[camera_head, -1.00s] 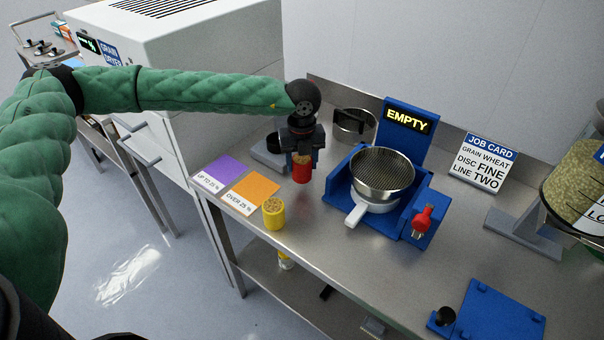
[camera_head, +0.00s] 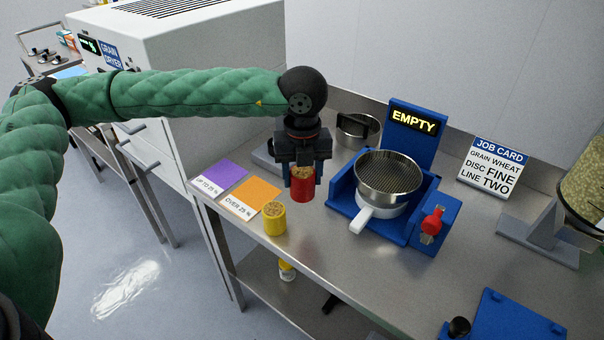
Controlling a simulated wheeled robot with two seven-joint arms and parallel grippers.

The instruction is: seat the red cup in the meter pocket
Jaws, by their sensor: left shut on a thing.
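My left gripper (camera_head: 303,168) is shut on the red cup (camera_head: 303,189), which is upright and has grain at its top. The cup is over the steel bench, between the orange card and the blue unit; I cannot tell how far it is above the bench top. The blue unit (camera_head: 347,207) has a screen (camera_head: 413,119) reading EMPTY. A round sieve (camera_head: 388,173) above a white-handled pan sits in it. I cannot make out a bare meter pocket; a grey device (camera_head: 266,155) behind the gripper is partly hidden. My right gripper is not in view.
A yellow cup (camera_head: 274,218) of grain stands by the orange card (camera_head: 257,193) and purple card (camera_head: 224,175). A steel ring-shaped vessel (camera_head: 357,128) is behind. A red-handled part (camera_head: 432,222), job card (camera_head: 492,167) and blue plate (camera_head: 515,318) lie right.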

